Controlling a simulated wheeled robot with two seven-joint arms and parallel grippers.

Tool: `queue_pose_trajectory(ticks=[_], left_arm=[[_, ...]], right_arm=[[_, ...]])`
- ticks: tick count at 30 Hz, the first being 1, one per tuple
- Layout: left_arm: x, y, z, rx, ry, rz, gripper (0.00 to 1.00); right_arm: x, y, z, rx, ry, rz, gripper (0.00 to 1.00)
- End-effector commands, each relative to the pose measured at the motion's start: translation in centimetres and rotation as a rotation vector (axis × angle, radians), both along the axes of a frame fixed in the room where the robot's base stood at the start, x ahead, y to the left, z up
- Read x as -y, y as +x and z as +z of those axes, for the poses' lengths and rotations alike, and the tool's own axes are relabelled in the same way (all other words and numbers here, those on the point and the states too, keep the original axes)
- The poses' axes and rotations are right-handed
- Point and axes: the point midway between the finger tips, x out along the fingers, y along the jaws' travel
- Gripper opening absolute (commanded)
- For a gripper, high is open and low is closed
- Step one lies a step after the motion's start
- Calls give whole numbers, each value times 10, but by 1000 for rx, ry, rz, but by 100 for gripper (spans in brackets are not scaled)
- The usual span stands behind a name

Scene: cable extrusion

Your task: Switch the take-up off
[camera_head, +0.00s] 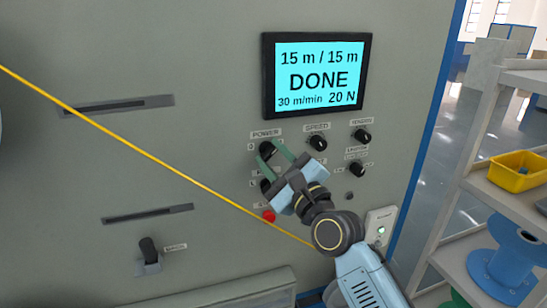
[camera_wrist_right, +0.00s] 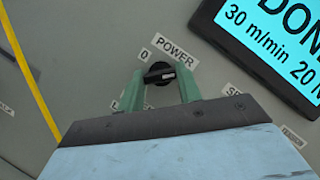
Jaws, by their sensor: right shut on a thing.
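The take-up's grey panel (camera_head: 200,60) carries a screen (camera_head: 318,75) reading "15 m / 15 m DONE, 30 m/min 20 N". The black POWER knob (camera_head: 266,148) is below the screen at its left. My right gripper (camera_head: 272,151) is at this knob, with its green fingers on either side. In the right wrist view the POWER knob (camera_wrist_right: 159,73) sits between the fingertips (camera_wrist_right: 162,85), its pale pointer line turned to the right. The fingers are shut on the knob. A "0" mark shows to the knob's upper left. My left gripper is not in view.
A SPEED knob (camera_head: 318,143) and two further knobs are to the right. A red button (camera_head: 268,215) is below my gripper. A yellow cable (camera_head: 150,149) runs diagonally across the panel. Shelves with a yellow bin (camera_head: 519,172) and a blue spool (camera_head: 505,262) stand at the right.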

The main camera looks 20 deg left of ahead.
Motion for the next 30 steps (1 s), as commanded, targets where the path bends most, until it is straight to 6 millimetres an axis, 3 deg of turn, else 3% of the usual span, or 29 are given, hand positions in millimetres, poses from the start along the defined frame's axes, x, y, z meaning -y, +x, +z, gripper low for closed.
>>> queue_pose_trajectory(ticks=[11,30], left_arm=[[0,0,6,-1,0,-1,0],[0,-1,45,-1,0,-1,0]], right_arm=[[1,1,2,86,-126,0,12],[1,1,7,416,-618,1,12]])
